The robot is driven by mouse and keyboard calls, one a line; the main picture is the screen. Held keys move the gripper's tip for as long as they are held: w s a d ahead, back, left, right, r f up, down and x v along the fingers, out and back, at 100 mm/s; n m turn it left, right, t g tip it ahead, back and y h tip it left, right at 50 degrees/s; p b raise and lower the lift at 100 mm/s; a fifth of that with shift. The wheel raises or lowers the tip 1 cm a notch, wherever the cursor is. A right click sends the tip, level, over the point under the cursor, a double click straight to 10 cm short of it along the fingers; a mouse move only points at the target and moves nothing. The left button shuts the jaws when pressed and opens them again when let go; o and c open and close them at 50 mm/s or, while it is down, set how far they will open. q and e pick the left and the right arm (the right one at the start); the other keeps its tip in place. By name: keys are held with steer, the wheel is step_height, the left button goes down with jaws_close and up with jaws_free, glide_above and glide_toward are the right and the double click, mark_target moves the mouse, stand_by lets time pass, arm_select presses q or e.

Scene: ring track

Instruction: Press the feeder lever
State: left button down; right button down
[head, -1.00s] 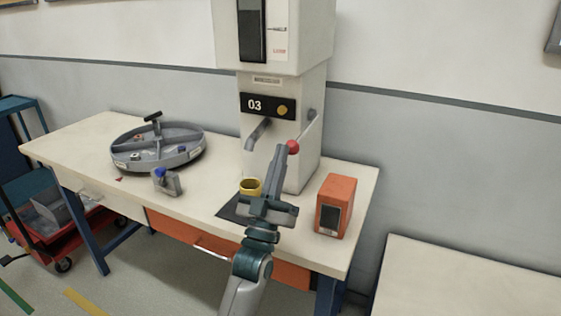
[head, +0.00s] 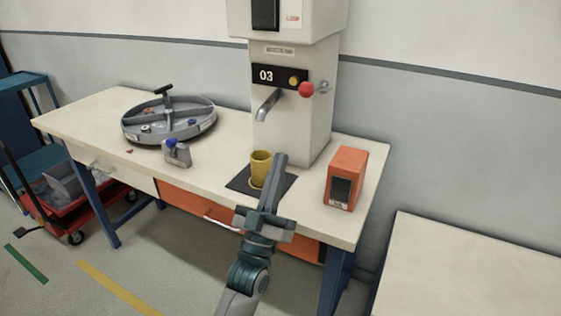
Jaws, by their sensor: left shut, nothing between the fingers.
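The feeder (head: 292,125) is a tall pale machine marked 03 at the back of the table. Its lever has a red ball knob (head: 306,90) and sticks out toward me at the right of its front. A grey spout (head: 267,104) points down at the left of the front. A yellow cup (head: 260,168) stands below the spout on a dark mat (head: 238,183). My left gripper (head: 280,158) is shut and empty, its tip just right of the cup in the picture and well below the knob, apart from it. My right gripper is out of view.
An orange box (head: 345,178) stands on the table (head: 100,118) to the right. A red cart (head: 75,215) stands on the floor at left.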

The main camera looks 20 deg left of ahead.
arm_select(q)
steer(key=shift+r, duration=0.1)
stand_by(0.5)
